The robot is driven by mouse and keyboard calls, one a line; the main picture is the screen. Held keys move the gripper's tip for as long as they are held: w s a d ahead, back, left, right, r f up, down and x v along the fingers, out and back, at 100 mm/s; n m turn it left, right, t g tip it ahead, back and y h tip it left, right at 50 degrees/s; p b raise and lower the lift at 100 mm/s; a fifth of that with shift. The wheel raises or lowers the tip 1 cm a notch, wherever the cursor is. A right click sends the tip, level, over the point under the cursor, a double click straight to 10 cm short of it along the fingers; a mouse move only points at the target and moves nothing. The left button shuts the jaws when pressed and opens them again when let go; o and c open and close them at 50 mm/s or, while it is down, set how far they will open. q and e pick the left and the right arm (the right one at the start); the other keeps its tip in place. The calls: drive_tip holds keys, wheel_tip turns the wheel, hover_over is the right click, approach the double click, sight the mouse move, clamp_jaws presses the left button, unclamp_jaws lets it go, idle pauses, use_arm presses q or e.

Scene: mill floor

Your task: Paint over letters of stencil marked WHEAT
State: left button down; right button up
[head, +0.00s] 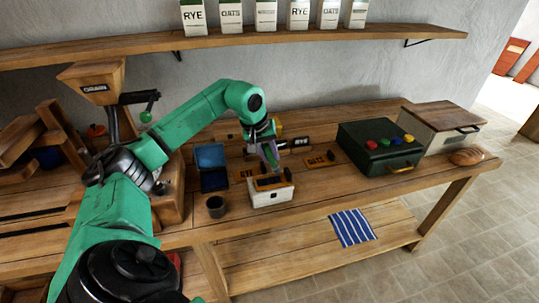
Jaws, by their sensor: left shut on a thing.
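Whether the tool's tip touches the plate cannot be told. An open blue pad case (212,180) lies left of the white box. My right gripper is not in view.
A dark cup (215,206) stands near the front edge. A grain mill (95,82) stands left.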

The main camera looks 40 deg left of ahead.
use_arm(q)
drive_tip(key=shift+r+p, duration=0.85)
drive_tip(key=shift+r, duration=0.6)
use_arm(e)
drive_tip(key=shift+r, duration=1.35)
use_arm(q)
wheel_tip(320, 180, up, 3)
drive_tip(key=p, duration=0.3)
drive_tip(key=shift+r, duration=0.1)
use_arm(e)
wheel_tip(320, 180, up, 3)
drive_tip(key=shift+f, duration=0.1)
